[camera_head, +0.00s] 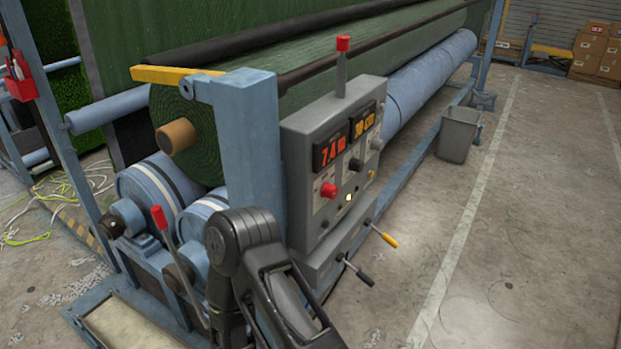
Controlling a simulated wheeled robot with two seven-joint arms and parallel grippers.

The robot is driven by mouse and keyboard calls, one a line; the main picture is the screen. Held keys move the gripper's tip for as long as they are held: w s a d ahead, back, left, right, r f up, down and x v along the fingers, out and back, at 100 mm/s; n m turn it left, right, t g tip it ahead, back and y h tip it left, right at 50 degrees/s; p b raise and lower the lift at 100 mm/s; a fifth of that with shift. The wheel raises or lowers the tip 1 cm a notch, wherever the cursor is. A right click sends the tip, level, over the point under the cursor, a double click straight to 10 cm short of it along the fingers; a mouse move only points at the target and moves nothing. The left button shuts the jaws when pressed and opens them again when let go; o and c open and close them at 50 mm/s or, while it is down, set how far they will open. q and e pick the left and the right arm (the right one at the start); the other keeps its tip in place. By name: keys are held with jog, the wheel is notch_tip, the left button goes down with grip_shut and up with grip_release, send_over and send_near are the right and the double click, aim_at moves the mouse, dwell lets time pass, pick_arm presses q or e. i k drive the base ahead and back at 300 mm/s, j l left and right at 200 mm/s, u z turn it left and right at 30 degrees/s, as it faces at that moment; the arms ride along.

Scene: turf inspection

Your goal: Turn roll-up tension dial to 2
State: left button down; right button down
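A grey control box (302,165) stands on the blue frame at the end of the turf roll. Its angled face has a red digital display (331,150) that seems to read 7.4, and an amber display (365,119) too small to read surely. A grey knob (377,143) sits near the right edge. I cannot read the labels or tell which knob is the tension dial. A dark arm of mine rises in front, left of the box; no gripper fingertips show.
A red-topped lever (342,65) rises from the box. Yellow-tipped (383,236) and black (357,270) handles stick out below. A red-handled lever (170,235) stands at left. A grey bin (458,134) stands beyond. The concrete floor at right is clear.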

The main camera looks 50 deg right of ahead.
aim_at(356, 165)
jog(key=z, duration=1.9)
jog(key=i+l, duration=0.15)
jog(key=l, duration=0.25)
jog(key=i+l, duration=0.1)
jog(key=l, duration=0.3)
jog(key=i+l+u, duration=0.1)
jog(key=l, duration=0.35)
jog(key=i+l, duration=0.15)
jog(key=l, duration=0.25)
jog(key=i+l, duration=0.15)
jog(key=l, duration=0.25)
jog(key=i+l+u, duration=0.1)
jog(key=l, duration=0.35)
jog(key=i+l, duration=0.1)
jog(key=l, duration=0.3)
jog(key=i+l, duration=0.1)
jog(key=l, duration=0.35)
jog(key=i+u, duration=0.05)
